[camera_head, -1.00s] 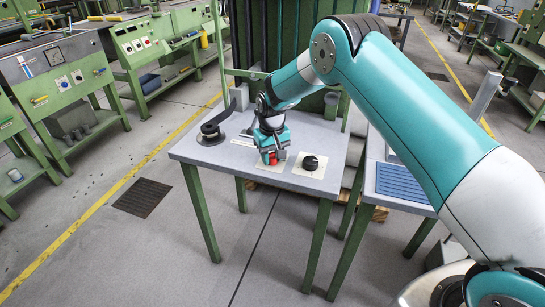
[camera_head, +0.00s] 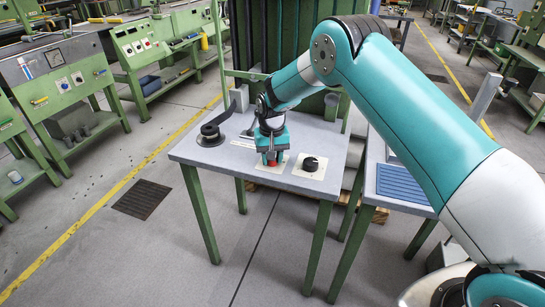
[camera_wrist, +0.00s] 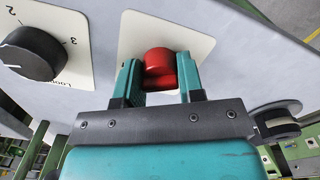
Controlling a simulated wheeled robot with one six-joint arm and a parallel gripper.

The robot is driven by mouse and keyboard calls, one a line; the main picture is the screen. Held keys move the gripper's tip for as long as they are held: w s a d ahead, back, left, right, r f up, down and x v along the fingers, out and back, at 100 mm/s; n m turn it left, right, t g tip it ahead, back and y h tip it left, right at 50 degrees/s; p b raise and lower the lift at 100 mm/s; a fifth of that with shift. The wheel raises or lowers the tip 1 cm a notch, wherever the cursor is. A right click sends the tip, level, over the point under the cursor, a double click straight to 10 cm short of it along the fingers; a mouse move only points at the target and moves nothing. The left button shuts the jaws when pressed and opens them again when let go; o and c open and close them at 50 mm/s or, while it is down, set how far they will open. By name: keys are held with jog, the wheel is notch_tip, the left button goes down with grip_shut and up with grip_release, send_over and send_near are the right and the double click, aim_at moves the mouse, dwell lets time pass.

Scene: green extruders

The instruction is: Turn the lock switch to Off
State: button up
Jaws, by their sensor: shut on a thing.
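The red knob (camera_head: 273,164) sits on a pale square plate near the front of the grey table. In the wrist view the red knob (camera_wrist: 159,62) stands between the two teal fingers of my gripper (camera_wrist: 159,80). My gripper (camera_head: 271,157) points down at it and is shut on it. The knob's plate (camera_wrist: 192,45) shows around it, but I can read no marking there, so the knob's setting cannot be told.
A black dial (camera_head: 311,163) with numbers is on its own plate to the right; the wrist view shows this dial (camera_wrist: 30,52) at left. A round black-based device with a lever (camera_head: 211,134) stands at the table's left. The table's front left (camera_head: 225,170) is clear.

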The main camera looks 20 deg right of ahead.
jog(key=o, duration=0.9)
jog(key=shift+s, duration=0.1)
notch_tip(320, 180, up, 17)
jog(key=shift+r+b, duration=0.2)
jog(key=shift+b, duration=0.3)
jog(key=shift+r, duration=0.1)
jog(key=s+a+r+n+y+p, duration=0.15)
jog(key=s+r, duration=0.25)
jog(key=s, duration=0.5)
jog(key=s+a+r+n+p, duration=0.1)
jog(key=s+r+n, duration=0.25)
jog(key=s, duration=0.55)
jog(key=s+a+r+n+y+p, duration=0.1)
jog(key=s+a+r, duration=0.1)
jog(key=s+r, duration=0.5)
jog(key=s+f, duration=0.1)
jog(key=s, duration=0.3)
jog(key=s+f+n+y, duration=0.1)
jog(key=s, duration=0.4)
jog(key=s+f+n, duration=0.1)
jog(key=s, duration=0.4)
jog(key=shift+d+f+y+p, duration=0.1)
jog(key=shift+f+y+p, duration=0.05)
jog(key=shift+y+p, duration=0.2)
